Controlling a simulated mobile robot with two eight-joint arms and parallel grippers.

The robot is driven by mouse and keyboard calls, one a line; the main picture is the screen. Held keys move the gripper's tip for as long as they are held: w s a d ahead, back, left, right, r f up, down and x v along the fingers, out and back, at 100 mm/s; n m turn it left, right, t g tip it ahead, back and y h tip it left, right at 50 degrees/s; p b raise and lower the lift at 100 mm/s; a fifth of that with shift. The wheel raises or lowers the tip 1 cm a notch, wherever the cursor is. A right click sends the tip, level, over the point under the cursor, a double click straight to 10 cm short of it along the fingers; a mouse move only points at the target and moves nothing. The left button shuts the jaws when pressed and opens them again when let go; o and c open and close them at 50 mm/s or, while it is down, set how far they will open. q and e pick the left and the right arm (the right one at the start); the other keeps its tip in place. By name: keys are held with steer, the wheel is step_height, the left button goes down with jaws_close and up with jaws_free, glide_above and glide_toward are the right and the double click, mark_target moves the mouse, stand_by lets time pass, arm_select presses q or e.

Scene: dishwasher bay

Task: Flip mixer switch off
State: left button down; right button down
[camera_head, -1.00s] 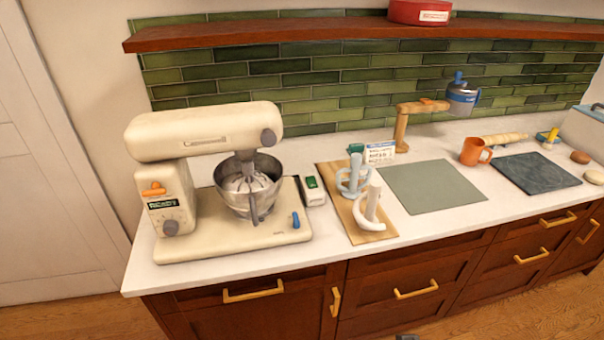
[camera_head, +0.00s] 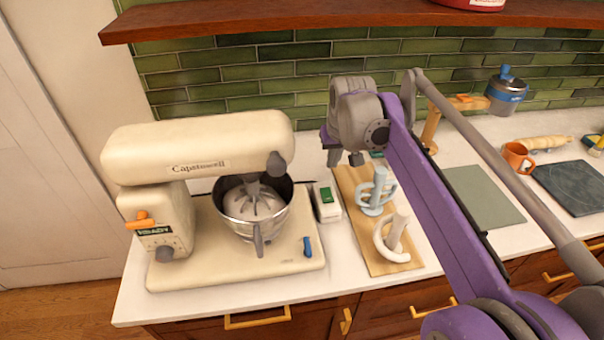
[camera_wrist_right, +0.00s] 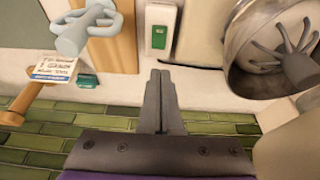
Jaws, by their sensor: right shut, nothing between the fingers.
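A cream stand mixer (camera_head: 200,140) stands at the left of the counter, with a steel bowl (camera_head: 236,226) under its head. On its column are an orange lever (camera_head: 142,220), a dark "READY" label and a grey knob (camera_head: 165,253); a blue lever (camera_head: 307,247) is on its base. Just right of the base lies a white switch box (camera_head: 328,214) with a green rocker (camera_head: 326,195). The switch box also shows in the wrist view (camera_wrist_right: 160,12). My right gripper (camera_head: 345,160) is shut and empty, above the counter, behind the box and apart from it.
A wooden board (camera_head: 385,262) with a light-blue mug holder (camera_head: 374,195) and a white one (camera_head: 392,237) lies right of the switch box. The shelf (camera_head: 300,17) and green tile wall (camera_head: 250,70) are behind. A grey-green mat (camera_head: 485,200) lies farther right.

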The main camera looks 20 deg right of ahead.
mark_target(324, 191)
arm_select(q)
steer(key=shift+s+a, duration=0.15)
arm_select(e)
steer(key=shift+w+r, duration=0.2)
steer(key=shift+w, duration=0.1)
steer(key=shift+s, duration=0.1)
steer(key=x, duration=1.3)
steer(key=shift+s, duration=0.2)
arm_select(q)
steer(key=shift+f, duration=0.2)
arm_select(e)
steer(key=shift+f, duration=0.6)
arm_select(q)
steer(key=shift+s, duration=0.1)
arm_select(e)
steer(key=shift+w+f+b, duration=0.15)
steer(key=shift+f+b, duration=0.2)
steer(key=shift+r, duration=0.1)
arm_select(q)
steer(key=shift+s+f, duration=0.1)
steer(key=shift+f, duration=0.15)
